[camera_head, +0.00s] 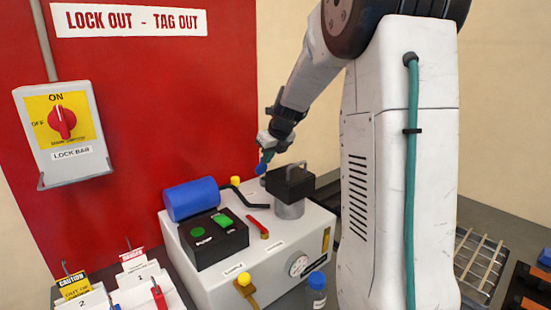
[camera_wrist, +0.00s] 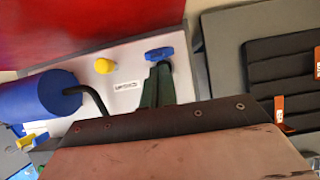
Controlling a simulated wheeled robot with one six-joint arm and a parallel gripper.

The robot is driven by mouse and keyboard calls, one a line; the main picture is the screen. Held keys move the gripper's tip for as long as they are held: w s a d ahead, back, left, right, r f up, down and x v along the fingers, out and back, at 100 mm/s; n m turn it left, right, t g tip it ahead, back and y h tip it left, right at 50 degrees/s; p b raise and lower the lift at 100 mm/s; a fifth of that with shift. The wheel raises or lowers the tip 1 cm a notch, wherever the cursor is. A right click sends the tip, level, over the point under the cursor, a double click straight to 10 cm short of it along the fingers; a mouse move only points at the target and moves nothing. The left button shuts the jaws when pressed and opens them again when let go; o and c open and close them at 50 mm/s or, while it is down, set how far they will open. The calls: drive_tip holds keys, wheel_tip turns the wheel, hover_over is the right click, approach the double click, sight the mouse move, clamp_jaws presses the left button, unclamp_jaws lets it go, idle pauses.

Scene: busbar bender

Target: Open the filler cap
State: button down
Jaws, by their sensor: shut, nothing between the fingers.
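The blue cylinder (camera_head: 192,199) and its black hose (camera_head: 248,198) lie left of my gripper. A black block (camera_head: 290,184) with a metal handle stands to the right. A button box (camera_head: 214,238) and another yellow knob (camera_head: 244,279) are nearer the front. A red wall stands behind.

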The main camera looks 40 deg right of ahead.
drive_tip(key=shift+w+r, duration=0.1)
drive_tip(key=shift+w, duration=0.15)
idle(0.4)
drive_tip(key=shift+w+r, duration=0.1)
drive_tip(key=shift+w, duration=0.05)
drive_tip(key=shift+w+r, duration=0.2)
drive_tip(key=shift+w, duration=1.4)
drive_tip(key=shift+w+d+r, duration=0.1)
drive_tip(key=shift+w+d, duration=0.15)
drive_tip(key=shift+w, duration=0.1)
drive_tip(key=shift+w+a, duration=0.1)
drive_tip(key=shift+a, duration=0.05)
